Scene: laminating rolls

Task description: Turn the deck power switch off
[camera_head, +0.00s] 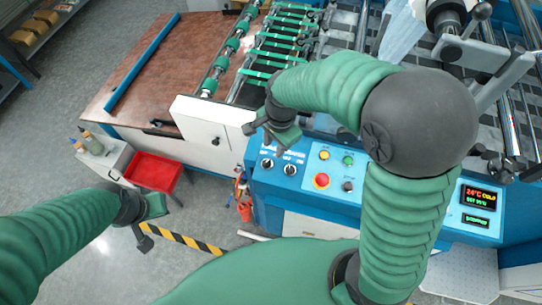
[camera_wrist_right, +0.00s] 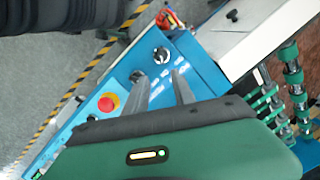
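The blue control panel (camera_head: 305,178) carries two black rotary switches with white marks, a left one (camera_head: 267,163) and a right one (camera_head: 290,169). Their labels are too small to read, so I cannot tell which is the deck power switch. My right gripper (camera_head: 268,131) is above and behind them. In the right wrist view my right gripper (camera_wrist_right: 160,84) has its two grey fingers apart with nothing between. One fingertip overlaps the right switch (camera_wrist_right: 137,76); the left switch (camera_wrist_right: 161,54) lies just beyond the fingers. Contact cannot be told. My left gripper (camera_head: 147,225) hangs over the floor at left, its fingers unclear.
A red stop button (camera_head: 321,180) and small yellow, green and black buttons sit right of the switches. A white machine cover (camera_head: 203,127), rollers (camera_head: 275,50) and a red tray (camera_head: 154,171) are nearby. A lit display (camera_head: 478,196) is at right.

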